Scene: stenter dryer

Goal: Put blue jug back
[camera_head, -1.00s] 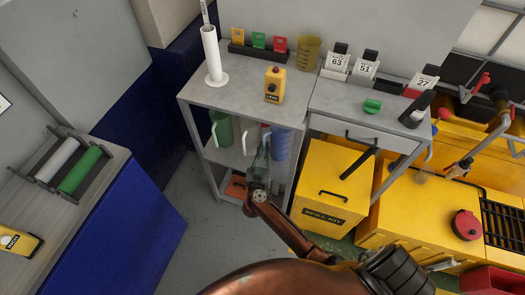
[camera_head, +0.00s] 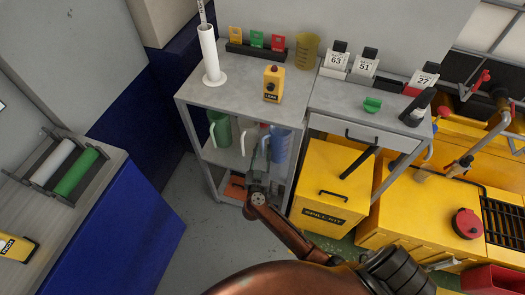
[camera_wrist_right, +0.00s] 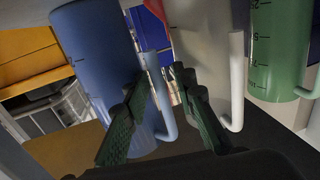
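The blue jug (camera_head: 281,143) stands on the middle shelf of the grey rack, at its right side. In the right wrist view the blue jug (camera_wrist_right: 95,65) is large at the left, with its handle (camera_wrist_right: 160,100) towards the middle. My right gripper (camera_head: 262,155) reaches in at the shelf front. Its two fingers (camera_wrist_right: 163,105) are apart, with the blue handle between them; I cannot tell whether they touch it. A white jug (camera_wrist_right: 200,50) is beside the blue one, and a green jug (camera_head: 221,130) stands at the shelf's left. My left gripper is not in view.
The rack top (camera_head: 238,95) holds a yellow control box (camera_head: 273,84), a white cylinder (camera_head: 210,55) and an amber beaker (camera_head: 306,50). A yellow spill kit bin (camera_head: 325,185) stands right of the rack. A blue-sided counter (camera_head: 115,230) is at the left, with open floor between.

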